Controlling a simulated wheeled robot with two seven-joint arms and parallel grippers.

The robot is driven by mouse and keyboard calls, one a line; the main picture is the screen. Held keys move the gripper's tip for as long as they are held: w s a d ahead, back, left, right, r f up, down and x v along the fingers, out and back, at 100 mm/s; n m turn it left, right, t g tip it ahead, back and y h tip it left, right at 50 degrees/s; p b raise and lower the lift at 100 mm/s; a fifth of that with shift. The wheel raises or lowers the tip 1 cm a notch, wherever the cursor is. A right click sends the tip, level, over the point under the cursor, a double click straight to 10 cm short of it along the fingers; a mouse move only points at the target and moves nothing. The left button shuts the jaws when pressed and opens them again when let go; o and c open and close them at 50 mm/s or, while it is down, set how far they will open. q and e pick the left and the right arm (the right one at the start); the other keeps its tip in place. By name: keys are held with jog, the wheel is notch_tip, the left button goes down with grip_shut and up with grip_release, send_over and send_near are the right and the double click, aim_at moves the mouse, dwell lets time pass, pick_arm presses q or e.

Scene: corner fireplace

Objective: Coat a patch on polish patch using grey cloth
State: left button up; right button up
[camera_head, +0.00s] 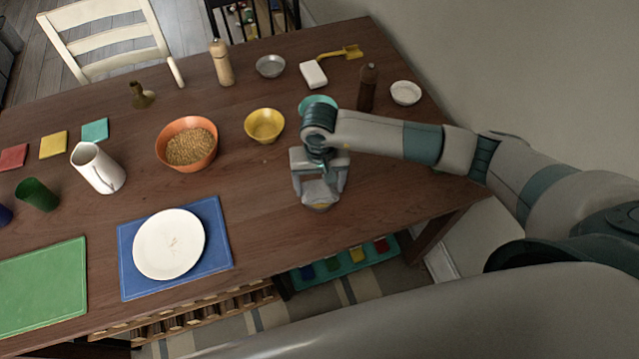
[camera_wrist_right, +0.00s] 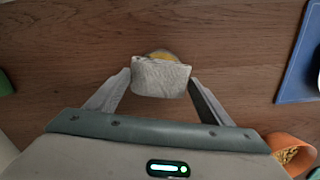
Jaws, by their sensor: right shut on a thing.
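My right gripper (camera_head: 320,190) is shut on a grey cloth (camera_head: 319,194) near the table's front edge. In the right wrist view the cloth (camera_wrist_right: 161,77) sits between the two fingertips of the gripper (camera_wrist_right: 161,80). A yellowish patch (camera_wrist_right: 162,54) shows just past the cloth's edge on the wood; most of it is hidden by the cloth. A sliver of this patch (camera_head: 320,208) also shows under the cloth in the head view. I cannot tell whether cloth and patch touch. My left gripper is not in view.
A brown bottle (camera_head: 368,88) stands behind my right arm. A white plate (camera_head: 169,244) lies on a blue mat (camera_head: 222,262). Wood between mat and gripper is clear.

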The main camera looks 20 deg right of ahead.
aim_at(320, 187)
jog(key=shift+f+b, duration=0.4)
jog(key=shift+b, duration=0.05)
dwell(0.4)
jog(key=shift+s+f+b, duration=0.2)
jog(key=shift+b, duration=0.25)
dwell(2.6)
jog(key=shift+r, duration=0.15)
jog(key=shift+w+r+p, duration=0.15)
jog(key=shift+r+p, duration=0.2)
jog(key=shift+r, duration=0.45)
jog(key=shift+r+p, duration=0.75)
jog(key=shift+r, duration=1.95)
jog(key=shift+r, duration=0.1)
